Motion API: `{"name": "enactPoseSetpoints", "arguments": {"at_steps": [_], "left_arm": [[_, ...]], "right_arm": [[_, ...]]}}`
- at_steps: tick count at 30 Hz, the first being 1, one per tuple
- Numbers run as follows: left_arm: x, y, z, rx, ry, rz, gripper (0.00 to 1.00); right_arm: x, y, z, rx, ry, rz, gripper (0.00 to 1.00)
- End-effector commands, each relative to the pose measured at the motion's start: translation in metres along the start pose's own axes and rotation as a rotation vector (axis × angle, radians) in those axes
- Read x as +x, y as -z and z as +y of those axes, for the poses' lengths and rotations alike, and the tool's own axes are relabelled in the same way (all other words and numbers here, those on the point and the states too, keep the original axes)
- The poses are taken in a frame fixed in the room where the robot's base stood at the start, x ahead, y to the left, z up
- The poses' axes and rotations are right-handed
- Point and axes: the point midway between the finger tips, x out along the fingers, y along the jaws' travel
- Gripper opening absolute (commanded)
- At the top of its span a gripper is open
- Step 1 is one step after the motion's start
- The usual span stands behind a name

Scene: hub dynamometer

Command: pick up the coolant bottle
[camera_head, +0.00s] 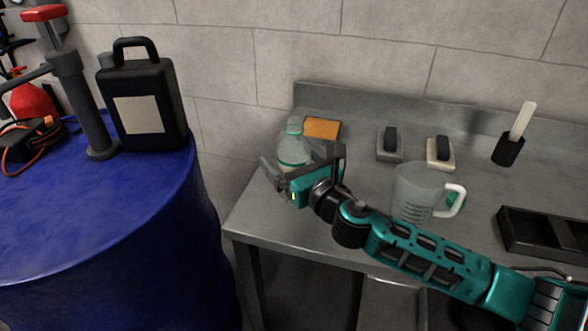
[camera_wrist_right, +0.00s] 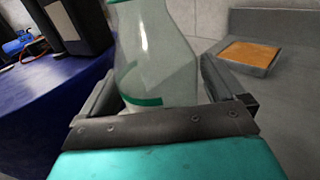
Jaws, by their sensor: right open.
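A translucent bottle with a green cap and a green band, which I take as the coolant bottle (camera_head: 292,152), stands at the left end of the metal bench. My right gripper (camera_head: 300,160) is open at it and hides part of its lower body. In the right wrist view the bottle (camera_wrist_right: 158,55) stands upright between the two spread fingers; its base is hidden behind the gripper. I cannot tell whether either finger touches it. My left gripper is not in view.
An orange sponge-like block (camera_head: 321,128) lies just behind the bottle. A clear measuring jug (camera_head: 418,190) stands to the right, near my right arm. A blue drum (camera_head: 90,220) at the left carries a black jug (camera_head: 143,100). A black tray (camera_head: 545,236) sits at the right.

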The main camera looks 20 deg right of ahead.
Motion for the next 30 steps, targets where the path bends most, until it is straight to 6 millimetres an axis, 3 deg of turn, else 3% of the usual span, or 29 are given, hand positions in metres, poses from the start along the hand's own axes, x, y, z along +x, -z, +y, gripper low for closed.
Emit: {"name": "enactPoseSetpoints", "arguments": {"at_steps": [3,11,30], "left_arm": [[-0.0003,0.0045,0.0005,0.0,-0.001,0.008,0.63],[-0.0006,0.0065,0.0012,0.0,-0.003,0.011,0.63],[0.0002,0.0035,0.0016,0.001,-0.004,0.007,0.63]], "right_arm": [[0.0109,-0.0011,0.0001,0.0,-0.001,-0.001,0.97],[0.0123,-0.0007,0.0,0.0,-0.001,0.0,0.96],[0.0121,-0.0014,-0.0003,0.0,0.0,-0.001,0.37]]}}
